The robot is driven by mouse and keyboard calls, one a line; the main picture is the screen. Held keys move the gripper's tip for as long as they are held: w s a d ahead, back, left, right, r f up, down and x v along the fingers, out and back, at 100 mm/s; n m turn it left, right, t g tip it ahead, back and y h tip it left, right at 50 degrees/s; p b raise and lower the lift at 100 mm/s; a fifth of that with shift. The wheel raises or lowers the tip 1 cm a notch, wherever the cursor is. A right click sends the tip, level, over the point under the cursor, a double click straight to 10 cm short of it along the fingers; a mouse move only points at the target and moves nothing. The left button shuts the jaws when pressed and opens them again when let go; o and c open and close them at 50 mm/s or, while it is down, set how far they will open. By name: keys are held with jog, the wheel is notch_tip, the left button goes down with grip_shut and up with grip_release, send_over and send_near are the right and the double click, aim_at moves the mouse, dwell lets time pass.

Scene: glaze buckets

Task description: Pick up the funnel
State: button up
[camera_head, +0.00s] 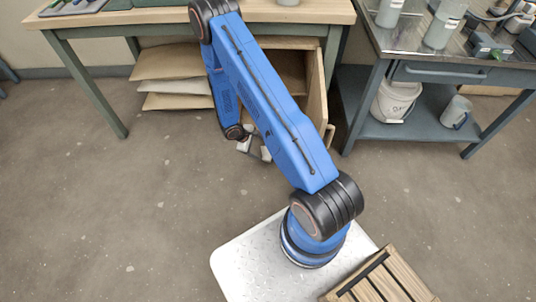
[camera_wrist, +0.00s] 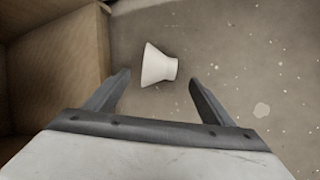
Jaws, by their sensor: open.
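A small white funnel (camera_wrist: 157,66) lies on its side on the concrete floor in the wrist view, its wide end to the left and its narrow end to the right. My gripper (camera_wrist: 158,78) is open, with one finger to either side of the funnel in the picture. The fingers look apart from it, and I cannot tell how far above the floor they are. In the head view my gripper (camera_head: 254,150) is partly hidden behind my blue arm, low in front of a wooden cabinet. The funnel is hidden there.
The open wooden cabinet (camera_head: 318,98) stands under the workbench (camera_head: 130,17); its wooden side (camera_wrist: 62,65) is close on the left in the wrist view. A steel table (camera_head: 400,45) with a white bucket (camera_head: 397,100) and a pitcher (camera_head: 456,112) below stands right. Floor on the left is clear.

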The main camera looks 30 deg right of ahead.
aim_at(266, 153)
jog(key=shift+x, duration=5.2)
jog(key=shift+a, duration=0.15)
jog(key=c, duration=1.3)
jog(key=shift+o, duration=0.2)
jog(key=shift+r, duration=0.1)
notch_tip(266, 153, up, 10)
jog(key=shift+f, duration=0.1)
jog(key=shift+w, duration=0.1)
